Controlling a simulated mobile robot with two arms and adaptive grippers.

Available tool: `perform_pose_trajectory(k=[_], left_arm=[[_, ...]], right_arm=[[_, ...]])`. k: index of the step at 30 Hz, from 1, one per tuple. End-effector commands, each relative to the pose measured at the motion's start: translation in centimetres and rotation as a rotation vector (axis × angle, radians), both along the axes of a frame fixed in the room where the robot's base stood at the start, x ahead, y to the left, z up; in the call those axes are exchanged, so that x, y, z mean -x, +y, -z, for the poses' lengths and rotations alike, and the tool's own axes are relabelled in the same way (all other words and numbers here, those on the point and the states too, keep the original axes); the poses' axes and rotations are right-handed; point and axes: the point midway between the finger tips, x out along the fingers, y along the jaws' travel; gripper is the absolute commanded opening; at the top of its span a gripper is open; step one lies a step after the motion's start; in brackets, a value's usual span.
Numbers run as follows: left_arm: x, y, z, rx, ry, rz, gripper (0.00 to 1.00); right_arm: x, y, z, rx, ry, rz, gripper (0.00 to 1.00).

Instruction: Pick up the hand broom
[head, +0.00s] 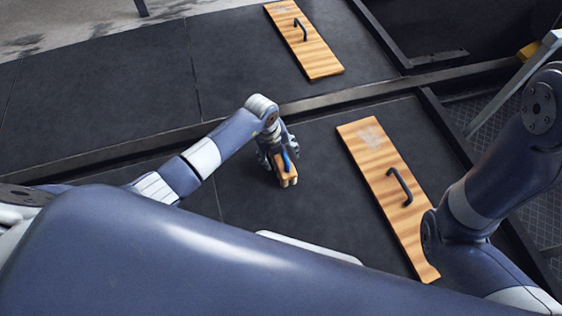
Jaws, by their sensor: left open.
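The hand broom (285,173) is a small wooden-brown piece with a blue part, on the dark floor panel near the middle of the head view. My left gripper (278,163) is right at it, reaching down from above, with its fingers open. The gripper and wrist partly cover the broom, and I cannot tell whether the fingers touch it. My right arm shows at the right, but its gripper is out of view.
A wooden board with a black handle (378,180) lies to the right of the broom. A similar board (300,42) lies farther back. A raised metal rail (350,93) crosses behind the broom. The dark floor around the broom is clear.

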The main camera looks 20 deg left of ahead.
Motion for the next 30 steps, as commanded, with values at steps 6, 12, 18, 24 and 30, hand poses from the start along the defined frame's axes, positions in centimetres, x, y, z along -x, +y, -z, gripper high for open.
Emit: perform_pose_trajectory(k=[6,12,18,24,30], left_arm=[[-0.18,-0.15,0.83,0.001,-0.002,0.0,0.68],[-0.16,-0.14,0.76,0.0,-0.001,0.0,0.63],[-0.16,-0.14,0.78,0.0,-0.002,0.001,0.18],[-0.19,-0.15,0.73,0.001,-0.002,0.001,0.1],[-0.18,-0.14,0.53,0.001,-0.002,0.001,0.1]], right_arm=[[0.49,0.04,0.31,0.001,-0.012,0.001,0.4],[0.52,0.04,-0.06,0.001,-0.014,0.001,0.4],[0.52,0.04,-0.04,0.001,-0.014,0.001,0.4],[0.54,0.05,-0.04,0.001,-0.014,0.001,0.4],[0.51,0.03,-0.21,0.001,-0.014,0.0,0.4]])
